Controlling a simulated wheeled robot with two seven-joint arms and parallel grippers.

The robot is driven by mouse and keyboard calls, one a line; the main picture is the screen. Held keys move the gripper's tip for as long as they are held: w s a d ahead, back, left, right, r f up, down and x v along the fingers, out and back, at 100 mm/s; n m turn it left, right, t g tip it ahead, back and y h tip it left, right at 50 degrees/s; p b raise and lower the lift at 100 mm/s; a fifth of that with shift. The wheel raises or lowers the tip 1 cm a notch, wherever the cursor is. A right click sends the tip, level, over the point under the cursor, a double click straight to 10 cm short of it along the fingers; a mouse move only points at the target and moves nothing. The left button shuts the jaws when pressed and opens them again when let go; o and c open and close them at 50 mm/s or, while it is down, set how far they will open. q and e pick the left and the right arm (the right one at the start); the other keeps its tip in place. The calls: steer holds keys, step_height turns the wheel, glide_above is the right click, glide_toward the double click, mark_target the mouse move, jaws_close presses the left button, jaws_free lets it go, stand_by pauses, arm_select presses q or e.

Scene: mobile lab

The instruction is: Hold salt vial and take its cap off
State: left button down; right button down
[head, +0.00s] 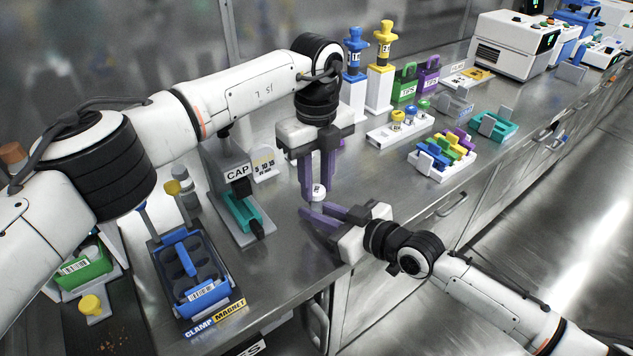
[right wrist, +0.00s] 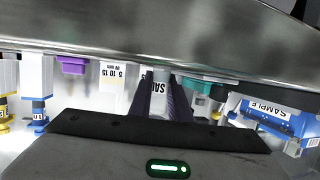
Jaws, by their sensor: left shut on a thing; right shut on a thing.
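The salt vial, with a white cap (head: 318,190), stands upright between my two grippers, over the front edge area of the steel bench. My left gripper (head: 318,194) points down from above, its purple fingers shut on the cap. My right gripper (head: 312,215) reaches in from the lower right, its fingers shut on the vial body below the cap. In the right wrist view the vial (right wrist: 158,84) shows upside down between the dark fingers, with part of its label reading "SAL". The fingers hide most of the vial, and I cannot tell whether the cap is loose.
A grey stand marked CAP (head: 238,171) is left of the grippers. A blue rack (head: 172,262) with a clamp and magnet label stands front left. A white rack with coloured blocks (head: 443,170) and a teal tray (head: 492,135) lie to the right. The aisle floor is clear.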

mark_target(316, 190)
arm_select(q)
steer(key=shift+r, duration=0.1)
steer(key=shift+r, duration=1.95)
arm_select(e)
steer(key=c, duration=1.6)
jaws_free()
steer(key=shift+o, duration=0.2)
